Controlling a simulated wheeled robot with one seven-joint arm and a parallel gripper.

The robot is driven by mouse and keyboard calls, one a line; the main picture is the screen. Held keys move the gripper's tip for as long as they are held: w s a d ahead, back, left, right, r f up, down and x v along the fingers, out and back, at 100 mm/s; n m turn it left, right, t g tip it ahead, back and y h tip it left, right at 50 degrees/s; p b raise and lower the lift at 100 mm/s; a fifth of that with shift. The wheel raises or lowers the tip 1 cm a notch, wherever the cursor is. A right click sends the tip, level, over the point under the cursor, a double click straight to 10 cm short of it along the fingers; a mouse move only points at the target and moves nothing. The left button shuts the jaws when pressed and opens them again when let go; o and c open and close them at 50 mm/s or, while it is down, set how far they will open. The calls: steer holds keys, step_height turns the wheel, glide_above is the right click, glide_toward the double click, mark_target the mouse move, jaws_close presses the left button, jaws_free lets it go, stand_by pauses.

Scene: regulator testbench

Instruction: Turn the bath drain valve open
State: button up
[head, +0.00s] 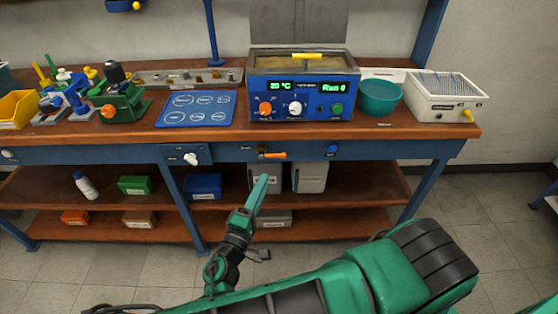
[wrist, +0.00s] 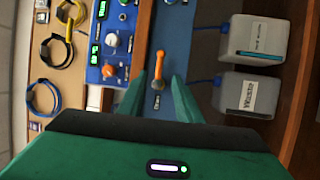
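The drain valve's orange lever (head: 273,155) is on the blue front rail below the bath (head: 302,90). In the head view it lies about level along the rail. In the wrist view the lever (wrist: 158,66) shows just ahead of my fingers, its near end between them in the picture. My gripper (wrist: 156,84) is open, with a gap between its two green fingers and nothing held. In the head view my gripper (head: 263,180) is below and in front of the lever, fingers pointing up toward it. I cannot tell whether either finger touches the lever.
The rail also carries a white knob (head: 191,158) and a blue knob (head: 331,150). The bath panel has an orange knob (head: 265,108) and a lit display. Pale boxes (head: 310,177) stand on the shelf below. A teal bowl (head: 379,96) is right of the bath.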

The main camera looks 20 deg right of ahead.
mark_target(273, 156)
steer(key=x, duration=1)
steer(key=shift+d, duration=0.25)
steer(key=shift+w, duration=0.1)
steer(key=shift+c, duration=0.4)
